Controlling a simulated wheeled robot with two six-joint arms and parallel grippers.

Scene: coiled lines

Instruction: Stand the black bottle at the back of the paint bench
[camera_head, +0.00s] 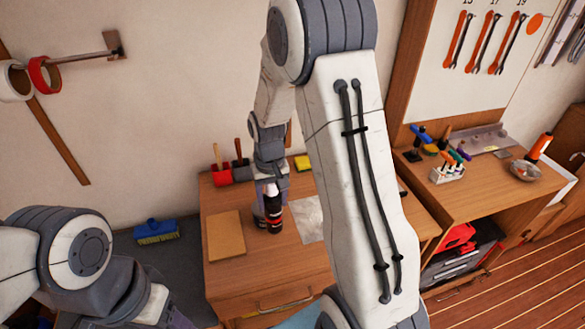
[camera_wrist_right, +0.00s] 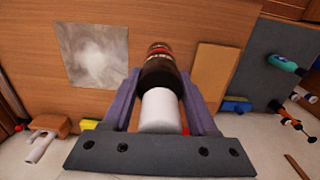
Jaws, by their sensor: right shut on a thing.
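The black bottle (camera_head: 274,214), dark with a white top and red marks, is between the fingers of my right gripper (camera_head: 270,188) over the paint bench (camera_head: 262,262). In the right wrist view, the bottle (camera_wrist_right: 159,72) is between both fingers of the gripper (camera_wrist_right: 162,103), its white top nearest the camera. The bottle looks about upright; I cannot tell if its base touches the wood. My left arm shows at the lower left of the head view, but its gripper is out of sight.
A brown board (camera_head: 226,236) lies left of the bottle and a stained pale sheet (camera_head: 308,218) lies right. Red pots (camera_head: 221,176) with handles and a yellow sponge (camera_head: 302,162) stand along the back. Bare wood is in front.

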